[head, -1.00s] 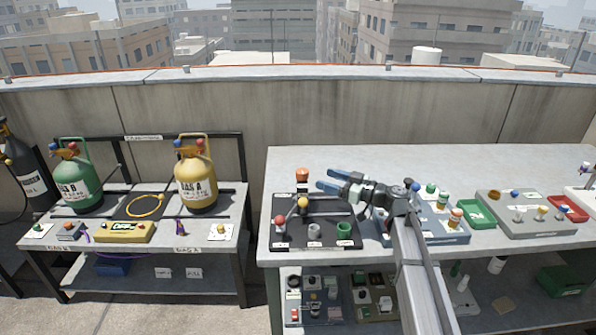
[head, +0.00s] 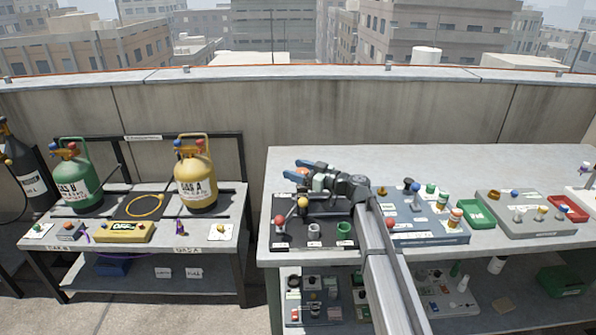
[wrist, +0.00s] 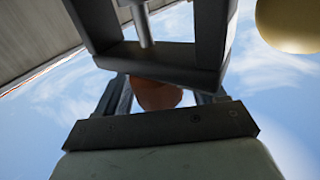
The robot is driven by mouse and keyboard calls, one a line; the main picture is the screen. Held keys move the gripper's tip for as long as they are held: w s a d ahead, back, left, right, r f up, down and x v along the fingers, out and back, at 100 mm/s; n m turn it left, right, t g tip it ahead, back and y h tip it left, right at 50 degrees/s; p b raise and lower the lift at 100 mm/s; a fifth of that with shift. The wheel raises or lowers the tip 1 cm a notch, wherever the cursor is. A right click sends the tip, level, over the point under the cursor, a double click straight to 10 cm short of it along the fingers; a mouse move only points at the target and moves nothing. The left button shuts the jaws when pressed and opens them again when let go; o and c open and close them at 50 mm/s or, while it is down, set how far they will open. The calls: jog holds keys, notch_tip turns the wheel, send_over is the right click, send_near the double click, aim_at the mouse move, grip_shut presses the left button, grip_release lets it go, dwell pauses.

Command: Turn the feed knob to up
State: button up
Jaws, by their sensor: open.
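No label that I can read marks the feed knob, so I cannot tell which knob it is. A black panel (head: 290,240) at the left end of the right table carries a red-topped lever (head: 280,221), a yellow-topped lever (head: 303,202) and grey and green cups. My gripper (head: 297,170) is open above the back of this panel, its blue fingers pointing left. An orange-brown piece at the panel's back is mostly hidden by the fingers. In the wrist view an orange-brown rounded thing (wrist: 155,95) shows between the fingers; contact cannot be told.
A blue-grey panel (head: 430,232) with several coloured knobs lies right of my arm, then a green tray (head: 476,213) and a grey panel (head: 520,225). Gas cylinders (head: 196,172) stand on the left table. The right table's back strip is clear.

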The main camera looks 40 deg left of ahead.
jog(key=shift+c, duration=0.2)
jog(key=c, duration=0.9)
jog(key=shift+n+g, duration=0.3)
jog(key=shift+g, duration=0.2)
jog(key=n+g+h, duration=0.1)
jog(key=g, duration=0.1)
jog(key=shift+n+g, duration=0.3)
jog(key=shift+n, duration=0.1)
jog(key=n+g+h, duration=0.2)
jog(key=g, duration=0.1)
jog(key=shift+s+n+g+h, duration=0.1)
jog(key=shift+n+g+h, duration=0.2)
jog(key=shift+n+g, duration=0.1)
jog(key=n+g+h, duration=0.3)
jog(key=shift+s+d, duration=0.15)
jog(key=shift+s, duration=0.05)
jog(key=shift+s+d+n+g+h, duration=0.15)
jog(key=shift+n+g+h, duration=0.35)
jog(key=shift+h, duration=0.3)
jog(key=shift+d+n+g+h, duration=0.1)
jog(key=shift+n+g+h, duration=0.35)
jog(key=shift+h, duration=0.35)
jog(key=shift+n, duration=0.25)
